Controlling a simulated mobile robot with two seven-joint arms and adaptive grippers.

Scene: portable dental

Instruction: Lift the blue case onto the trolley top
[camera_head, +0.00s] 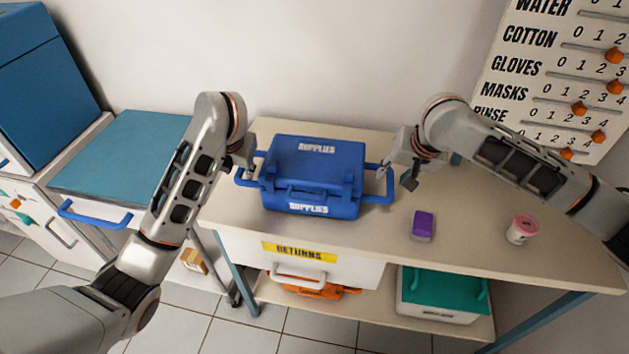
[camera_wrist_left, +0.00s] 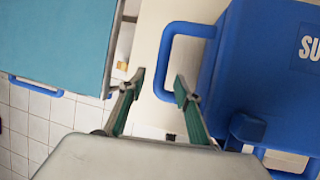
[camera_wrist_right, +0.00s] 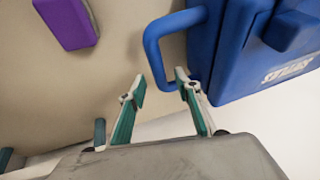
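The blue case (camera_head: 315,175), labelled SUPPLIES, sits upright and closed on the beige table, with a loop handle on each side. The trolley top (camera_head: 125,150) is a flat, empty teal surface at the left. My left gripper (camera_head: 243,172) is open at the case's left handle. In the left wrist view that handle (camera_wrist_left: 165,55) lines up between the fingertips (camera_wrist_left: 160,84). My right gripper (camera_head: 390,178) is open at the right handle. In the right wrist view that handle (camera_wrist_right: 153,50) lines up between the fingertips (camera_wrist_right: 160,85). I cannot tell whether the handles are inside the fingers.
A purple block (camera_head: 423,225) and a pink-and-white roll (camera_head: 521,230) are on the beige table (camera_head: 470,255) to the right. A gap separates the table from the trolley, whose blue handle (camera_head: 95,217) faces front. A blue box (camera_head: 45,75) stands behind left.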

